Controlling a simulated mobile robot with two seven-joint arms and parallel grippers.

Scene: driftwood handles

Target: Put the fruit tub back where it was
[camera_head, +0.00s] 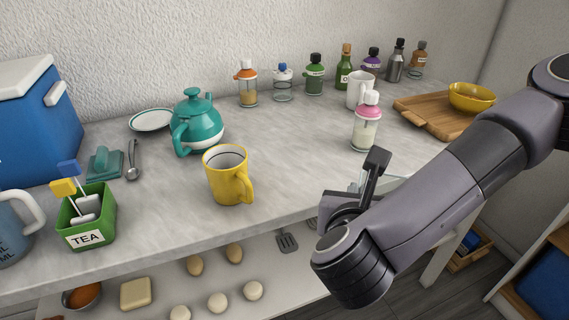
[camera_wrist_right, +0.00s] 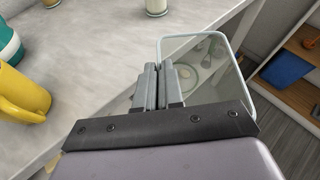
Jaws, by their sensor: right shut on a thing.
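A clear, see-through tub with a pale rim, which I take to be the fruit tub (camera_wrist_right: 214,58), is in the right wrist view. My right gripper (camera_wrist_right: 162,82) is shut on its near-left wall. In the head view my right gripper (camera_head: 366,184) is at the front edge of the counter (camera_head: 300,175), right of the yellow mug. The tub is mostly hidden there behind the gripper and arm. Pale round shapes show through the tub; I cannot tell whether they are inside it or beyond it. My left gripper is not in view.
A yellow mug (camera_head: 228,178) and a pink-topped jar (camera_head: 366,124) stand near the gripper. A teal teapot (camera_head: 196,126), white mug (camera_head: 360,91) and wooden board (camera_head: 420,113) are farther back. Several bottles line the wall. The counter's middle is clear. A lower shelf (camera_head: 215,285) holds small items.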

